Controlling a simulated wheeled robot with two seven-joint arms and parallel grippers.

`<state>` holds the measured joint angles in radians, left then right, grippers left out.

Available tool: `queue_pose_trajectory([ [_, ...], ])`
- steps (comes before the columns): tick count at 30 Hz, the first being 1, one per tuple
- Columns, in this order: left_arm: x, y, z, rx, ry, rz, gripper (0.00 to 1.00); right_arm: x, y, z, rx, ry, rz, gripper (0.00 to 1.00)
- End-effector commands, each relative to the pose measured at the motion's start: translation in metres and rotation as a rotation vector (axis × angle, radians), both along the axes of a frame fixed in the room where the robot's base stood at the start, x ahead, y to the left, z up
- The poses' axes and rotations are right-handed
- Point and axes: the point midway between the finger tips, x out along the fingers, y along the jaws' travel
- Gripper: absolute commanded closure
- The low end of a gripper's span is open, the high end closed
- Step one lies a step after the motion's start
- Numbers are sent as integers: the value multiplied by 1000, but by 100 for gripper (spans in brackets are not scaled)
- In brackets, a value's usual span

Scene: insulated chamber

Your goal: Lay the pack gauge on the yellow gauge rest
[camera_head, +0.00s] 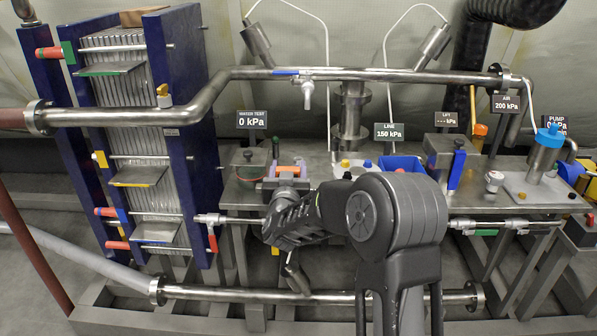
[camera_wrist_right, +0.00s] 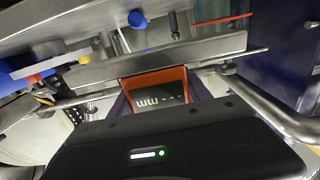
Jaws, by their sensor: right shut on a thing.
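My right gripper (camera_head: 284,180) is over the left part of the steel bench in the head view. It is shut on the pack gauge, whose orange body (camera_head: 287,169) shows between the jaws. In the right wrist view the pack gauge (camera_wrist_right: 157,86) has an orange frame and a dark display with "mm" and dashes. Its lower part is hidden behind my gripper housing. I cannot pick out the yellow gauge rest with certainty; my right arm hides part of the bench. My left gripper is not in view.
The blue-framed plate pack (camera_head: 181,92) stands left of the gripper. A steel pipe (camera_head: 400,75) crosses above the bench. A blue bin (camera_head: 402,164) stands behind my arm. A pump pot with a blue cap (camera_head: 549,137) is at the right. A lower pipe (camera_head: 235,220) runs along the bench front.

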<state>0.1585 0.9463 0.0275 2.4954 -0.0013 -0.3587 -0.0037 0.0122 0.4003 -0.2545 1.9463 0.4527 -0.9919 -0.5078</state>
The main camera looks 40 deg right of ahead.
Motion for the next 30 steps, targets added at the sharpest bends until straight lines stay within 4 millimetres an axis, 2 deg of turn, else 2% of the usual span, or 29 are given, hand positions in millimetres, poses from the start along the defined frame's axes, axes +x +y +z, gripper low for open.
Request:
queue_pose_trajectory([
  [1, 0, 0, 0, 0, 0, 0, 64, 1, 22, -1, 4, -1, 28, 84],
  [5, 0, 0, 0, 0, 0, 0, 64, -4, 82, -6, 11, -2, 100, 84],
  [9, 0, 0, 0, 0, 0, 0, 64, -22, 157, -12, 12, -1, 194, 84],
  [12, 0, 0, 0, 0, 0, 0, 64, -40, 202, -15, 6, 1, 254, 84],
  [15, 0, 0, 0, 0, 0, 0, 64, -57, 233, -17, -2, 0, 301, 84],
  [20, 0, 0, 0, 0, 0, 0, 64, -73, 256, -19, -10, -2, 337, 84],
  [30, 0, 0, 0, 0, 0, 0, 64, -74, 258, -19, -10, -2, 339, 84],
])
